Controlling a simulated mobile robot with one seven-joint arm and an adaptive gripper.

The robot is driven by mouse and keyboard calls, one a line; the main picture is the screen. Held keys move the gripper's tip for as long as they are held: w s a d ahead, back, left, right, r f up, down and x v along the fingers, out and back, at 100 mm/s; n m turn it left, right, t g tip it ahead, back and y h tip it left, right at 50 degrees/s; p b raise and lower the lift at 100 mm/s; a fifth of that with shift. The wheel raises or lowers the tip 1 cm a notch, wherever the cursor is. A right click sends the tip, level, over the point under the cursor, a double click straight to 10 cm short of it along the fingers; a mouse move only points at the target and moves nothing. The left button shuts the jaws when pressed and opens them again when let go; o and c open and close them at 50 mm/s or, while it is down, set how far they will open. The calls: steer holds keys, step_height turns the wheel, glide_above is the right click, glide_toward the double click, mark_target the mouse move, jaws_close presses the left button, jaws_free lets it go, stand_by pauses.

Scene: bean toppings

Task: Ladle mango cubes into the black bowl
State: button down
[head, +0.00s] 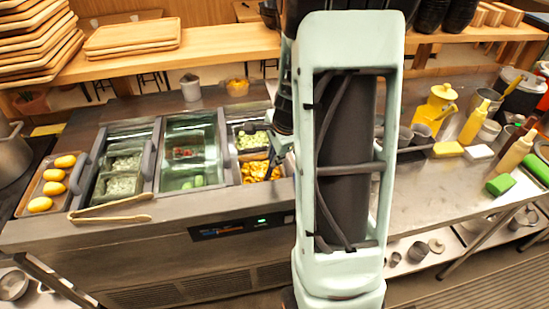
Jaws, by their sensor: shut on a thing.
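Orange-yellow mango cubes (258,170) lie in the front part of the right-hand well of the counter. My gripper (277,155) is low at the right edge of that well, close beside the mango cubes and partly hidden by my arm. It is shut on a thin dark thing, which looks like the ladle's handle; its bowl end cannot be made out. Black bowls (433,16) stand in stacks on the wooden shelf at the top right. No single black bowl shows clearly on the counter, and my arm hides much of the middle.
Pale green pieces (253,140) sit behind the mango. Other wells (185,150) lie left. Wooden tongs (112,210) and a tray of yellow fruit (41,188) are at the counter's left.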

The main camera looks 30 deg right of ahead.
steer(key=shift+s+f+t+b, duration=0.2)
steer(key=shift+f+b, duration=0.45)
steer(key=shift+b, duration=0.85)
steer(key=shift+s+f+t+b, duration=0.1)
steer(key=shift+f+t+b, duration=0.35)
steer(key=shift+b, duration=1.05)
steer(key=f+b, duration=0.1)
steer(key=b, duration=0.1)
steer(key=shift+w+b, duration=0.15)
steer(key=shift+b, duration=0.25)
steer(key=shift+t+b, duration=0.35)
steer(key=shift+b, duration=0.5)
steer(key=shift+r, duration=0.1)
steer(key=r+p, duration=0.6)
steer(key=p, duration=0.1)
steer(key=r+p, duration=0.4)
steer(key=shift+w, duration=0.4)
step_height(320, 180, up, 5)
steer(key=p, duration=0.4)
glide_above(271, 169)
steer(key=s, duration=0.2)
steer(key=shift+s, duration=0.2)
steer(key=shift+s+r+b, duration=0.1)
steer(key=shift+r+b, duration=0.25)
steer(key=shift+r, duration=0.8)
